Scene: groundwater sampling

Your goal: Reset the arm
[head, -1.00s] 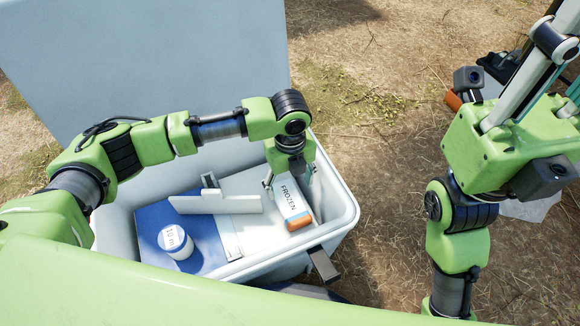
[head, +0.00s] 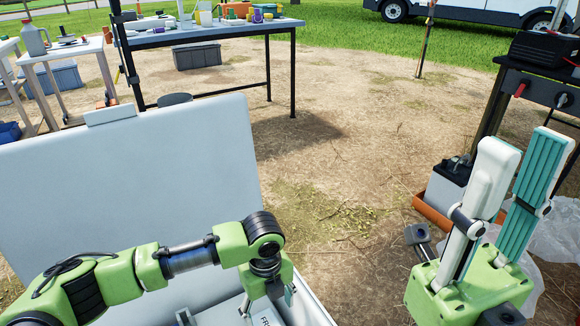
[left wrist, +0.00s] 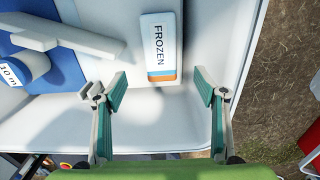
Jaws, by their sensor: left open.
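My left gripper (head: 280,293) hangs over the open white cooler box, low in the head view. In the left wrist view, its two fingers (left wrist: 160,84) are spread apart with nothing between them. A white pack marked FROZEN (left wrist: 158,50) with an orange and blue end lies in the cooler (left wrist: 218,30), just beyond the fingertips. My right gripper (head: 512,190) points upward at the right of the head view, its fingers apart and empty. Most of the cooler's inside is below the head view's edge.
The raised cooler lid (head: 130,175) stands behind my left arm. In the left wrist view, a round white container (left wrist: 22,68) and a white bar-like piece (left wrist: 75,38) are in the cooler. A table (head: 215,33) with several items stands farther back. Bare ground lies between.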

